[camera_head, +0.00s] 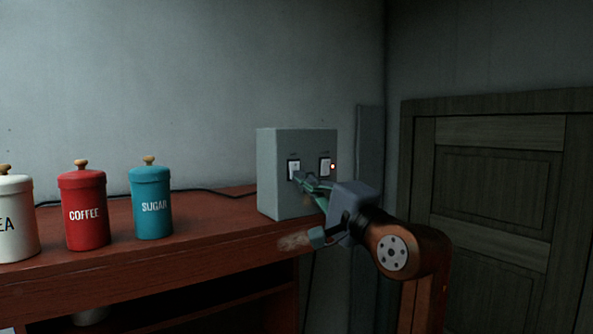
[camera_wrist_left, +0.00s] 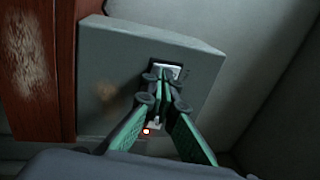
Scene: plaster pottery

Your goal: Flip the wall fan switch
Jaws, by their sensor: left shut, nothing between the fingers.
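A grey switch box (camera_head: 276,150) stands on the right end of the red wooden counter and has two white rocker switches. The left switch (camera_head: 294,166) is right at the fingertips of my left gripper (camera_head: 299,178). The right switch (camera_head: 325,165) has a small lit red lamp beside it. The labels above them are too small to read. In the left wrist view, my left gripper (camera_wrist_left: 160,80) is shut and empty, its tips at the lower edge of one switch (camera_wrist_left: 166,70). I cannot tell whether they touch. The other switch (camera_wrist_left: 154,121) shows between the fingers.
White, red (camera_head: 86,212) and blue (camera_head: 153,205) canisters stand left on the counter (camera_head: 200,240). A black cable runs along the wall behind them. A dark wooden door (camera_head: 500,200) is at the right. The counter between the blue canister and the box is clear.

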